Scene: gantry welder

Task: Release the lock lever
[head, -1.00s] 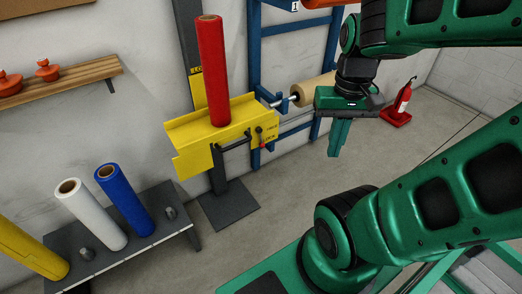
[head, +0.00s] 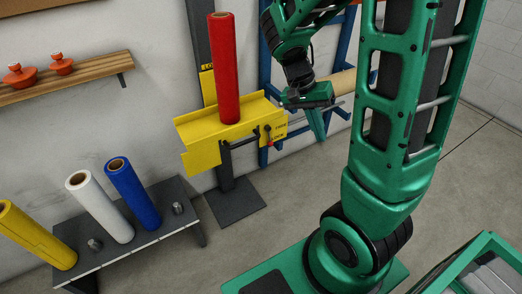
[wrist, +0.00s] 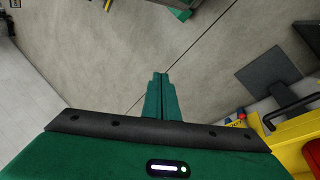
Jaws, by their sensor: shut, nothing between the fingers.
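The yellow cradle (head: 205,148) stands on a dark post, with a red roll (head: 224,70) upright on it. A small lever with a red tip (head: 269,142) is on its right end, beside small printed labels too small to read. My gripper (head: 321,136) is to the right of the cradle, pointing down, apart from the lever. In the wrist view my gripper's fingers (wrist: 162,85) are together and empty above the floor. The cradle's yellow edge (wrist: 290,150) shows at the lower right there, with a small red and blue part (wrist: 240,116) that I cannot identify.
A blue frame (head: 278,75) and a tan roll (head: 343,84) stand behind my gripper. A dark base plate (head: 236,203) lies under the cradle. A low grey bench (head: 165,232) at left holds white (head: 100,205), blue (head: 133,195) and yellow rolls.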

